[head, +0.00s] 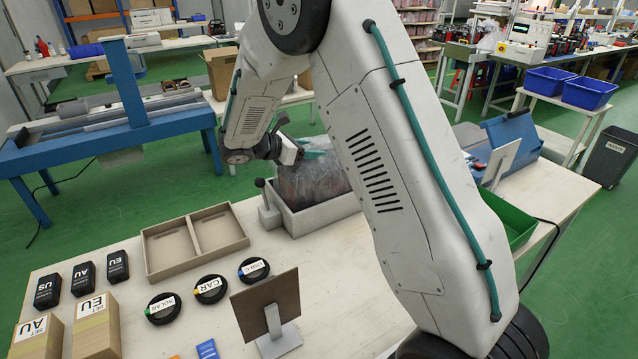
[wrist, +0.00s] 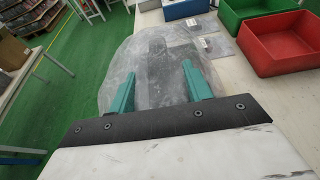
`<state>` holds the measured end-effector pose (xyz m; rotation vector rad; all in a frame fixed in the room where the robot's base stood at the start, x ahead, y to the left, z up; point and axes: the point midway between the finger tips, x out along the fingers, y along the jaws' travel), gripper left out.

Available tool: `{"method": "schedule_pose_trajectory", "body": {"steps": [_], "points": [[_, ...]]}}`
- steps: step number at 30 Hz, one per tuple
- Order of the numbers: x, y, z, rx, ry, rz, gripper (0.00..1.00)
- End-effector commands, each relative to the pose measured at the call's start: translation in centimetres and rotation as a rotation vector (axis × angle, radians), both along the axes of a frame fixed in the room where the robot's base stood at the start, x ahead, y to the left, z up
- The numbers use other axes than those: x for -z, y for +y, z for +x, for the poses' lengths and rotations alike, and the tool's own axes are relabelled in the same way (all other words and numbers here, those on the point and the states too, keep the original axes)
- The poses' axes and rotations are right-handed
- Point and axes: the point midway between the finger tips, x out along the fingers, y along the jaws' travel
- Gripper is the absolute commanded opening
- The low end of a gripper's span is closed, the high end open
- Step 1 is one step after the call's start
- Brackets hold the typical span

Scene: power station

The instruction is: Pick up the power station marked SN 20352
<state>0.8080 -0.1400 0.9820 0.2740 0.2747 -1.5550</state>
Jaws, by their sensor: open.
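A bulky dark thing wrapped in clear plastic (head: 312,184) stands in a grey open box (head: 318,214) on the workbench. It also fills the middle of the wrist view, where the plastic (wrist: 150,52) lies ahead of my fingers. No SN 20352 marking is readable, so I cannot tell whether this is the named power station. My gripper (head: 312,153) is at the top of the wrapped thing, partly hidden behind my arm in the head view. In the wrist view my gripper (wrist: 158,82) has its two teal fingers apart over the plastic; contact is unclear.
A divided tray (head: 194,240), several round cable pouches (head: 210,288), a tilted panel on a stand (head: 266,303) and cartons (head: 97,325) occupy the bench. A red bin (wrist: 285,45) and green bin (wrist: 245,10) stand at right in the wrist view. A lever (head: 262,192) is beside the box.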

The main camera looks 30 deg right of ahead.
Motion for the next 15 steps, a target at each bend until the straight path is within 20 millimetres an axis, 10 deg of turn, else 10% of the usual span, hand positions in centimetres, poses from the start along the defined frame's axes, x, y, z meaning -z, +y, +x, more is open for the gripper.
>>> {"method": "schedule_pose_trajectory", "body": {"steps": [7,12,15], "points": [[0.21,-0.47,-0.01,-0.001,0.000,0.001,0.49],[0.20,-0.46,-0.01,-0.001,0.000,0.001,0.05],[0.19,-0.46,-0.01,-0.001,0.000,0.001,0.00]]}}
